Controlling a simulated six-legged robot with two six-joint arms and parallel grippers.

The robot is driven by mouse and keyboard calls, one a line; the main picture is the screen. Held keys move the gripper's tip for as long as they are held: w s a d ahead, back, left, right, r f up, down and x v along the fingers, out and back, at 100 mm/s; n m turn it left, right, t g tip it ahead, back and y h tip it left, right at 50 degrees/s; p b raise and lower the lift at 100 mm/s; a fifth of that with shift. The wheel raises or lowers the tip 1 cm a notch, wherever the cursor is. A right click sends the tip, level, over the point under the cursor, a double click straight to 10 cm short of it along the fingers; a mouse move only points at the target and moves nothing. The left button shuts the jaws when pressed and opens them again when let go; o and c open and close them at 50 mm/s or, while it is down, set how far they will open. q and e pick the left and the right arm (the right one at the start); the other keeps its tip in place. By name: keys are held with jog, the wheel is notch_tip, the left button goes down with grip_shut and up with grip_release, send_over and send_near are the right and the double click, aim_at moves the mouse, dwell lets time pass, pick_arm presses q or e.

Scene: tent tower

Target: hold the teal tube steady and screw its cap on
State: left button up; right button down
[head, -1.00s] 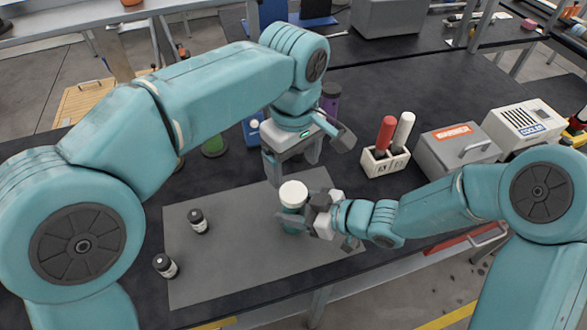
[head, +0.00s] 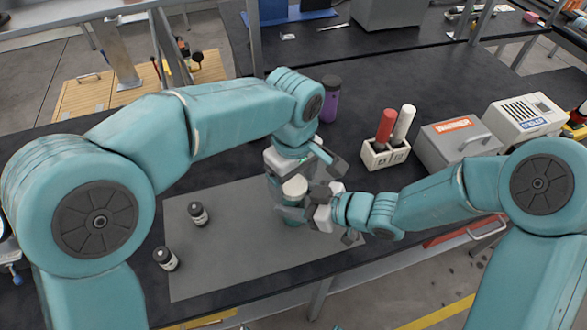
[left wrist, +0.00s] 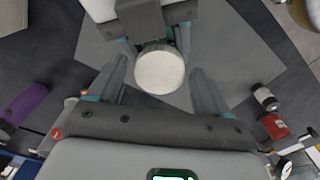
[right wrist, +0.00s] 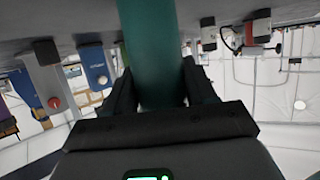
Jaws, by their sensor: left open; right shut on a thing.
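The teal tube (right wrist: 150,45) stands upright over the grey mat, between the fingers of my right gripper (right wrist: 152,88), which is shut on it. Its round white cap (head: 294,187) sits at the tube's top; I cannot tell how far it is threaded. In the left wrist view the cap (left wrist: 160,70) lies between the spread fingers of my left gripper (left wrist: 160,85), with a gap on each side. The left gripper is open and points down from above. In the head view the tube's body is mostly hidden by the grippers.
Two small dark bottles (head: 198,213) (head: 165,258) stand on the left part of the grey mat (head: 235,265). A purple bottle (head: 329,98), a holder (head: 385,155) with red and white sticks, a grey box (head: 458,150) and a white box (head: 523,122) stand beyond. The mat's front is clear.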

pick_arm(q)
jog(key=shift+f, duration=0.1)
jog(key=c, duration=1.1)
jog(key=m, duration=0.3)
jog(key=o, duration=1.2)
jog(key=shift+r, duration=2.3)
